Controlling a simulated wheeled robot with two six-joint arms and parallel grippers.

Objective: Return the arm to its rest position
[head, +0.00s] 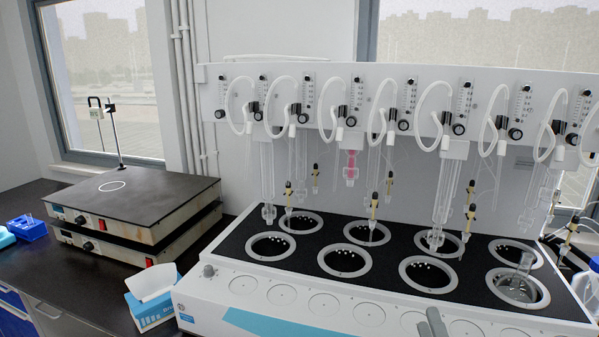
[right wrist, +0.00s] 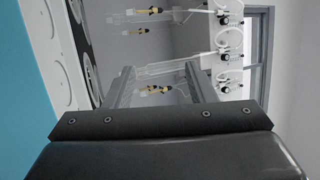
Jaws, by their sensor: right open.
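My right gripper (head: 433,325) shows only as grey fingertips at the bottom edge of the head view, in front of the distiller's front panel. In the right wrist view its two fingers (right wrist: 160,80) stand apart with nothing held between them. The multi distiller (head: 245,300) has a white body, a black top with two rows of round wells, and a tall back panel with flow meters and white tubing. A clear glass flask (head: 517,285) sits tilted in the front-right well. My left gripper is not in view.
Glass tubes with yellow-tipped fittings (head: 374,205) hang above the wells. Stacked hot plates (head: 135,190) stand on the dark bench at left. A tissue box (head: 152,312) stands close to the distiller's left front corner. A blue rack (head: 27,230) is at far left.

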